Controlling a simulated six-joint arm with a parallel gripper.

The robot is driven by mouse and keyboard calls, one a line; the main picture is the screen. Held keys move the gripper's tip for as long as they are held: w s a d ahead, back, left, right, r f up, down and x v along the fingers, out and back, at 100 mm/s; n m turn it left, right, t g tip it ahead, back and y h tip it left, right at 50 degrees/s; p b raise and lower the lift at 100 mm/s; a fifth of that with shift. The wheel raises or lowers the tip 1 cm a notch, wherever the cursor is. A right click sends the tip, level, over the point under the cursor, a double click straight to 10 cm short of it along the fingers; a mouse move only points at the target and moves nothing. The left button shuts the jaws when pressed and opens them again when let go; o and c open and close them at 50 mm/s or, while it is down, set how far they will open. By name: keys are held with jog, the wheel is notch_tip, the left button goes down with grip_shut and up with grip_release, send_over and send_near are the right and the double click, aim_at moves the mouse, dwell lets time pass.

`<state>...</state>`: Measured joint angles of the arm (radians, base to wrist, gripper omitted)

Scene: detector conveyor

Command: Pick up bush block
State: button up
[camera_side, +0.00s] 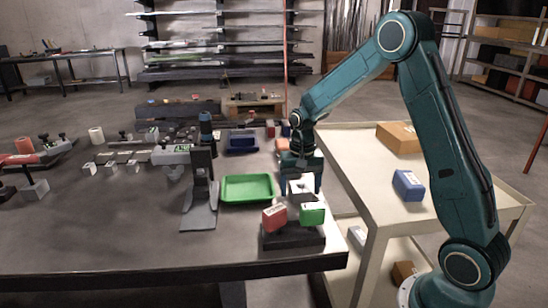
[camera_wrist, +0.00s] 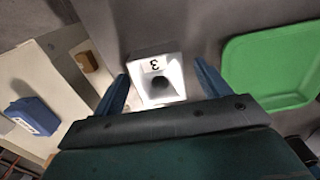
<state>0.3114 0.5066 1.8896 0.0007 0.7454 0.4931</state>
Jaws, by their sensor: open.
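A white block (camera_side: 302,187) with a dark round spot, which fits the bush block, stands near the table's right side. In the wrist view the white block (camera_wrist: 157,80) shows a "3" label above the dark round spot. My gripper (camera_wrist: 161,72) is open, with one blue finger on each side of the block in that view. In the side view my gripper (camera_side: 300,172) hangs pointing down just behind and above the block and partly overlaps it. I cannot tell whether the fingers touch it.
A green tray (camera_side: 248,188) lies left of the block. A red block (camera_side: 274,218) and a green block (camera_side: 312,214) sit on a dark stand in front. A dark upright stand (camera_side: 201,180) is further left. A blue box (camera_side: 408,185) is on the cart at right.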

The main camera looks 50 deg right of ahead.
jog(key=shift+f, duration=0.1)
dwell(0.4)
jog(key=c, duration=1.3)
jog(key=shift+c, duration=0.2)
notch_tip(320, 180, up, 20)
dwell(0.3)
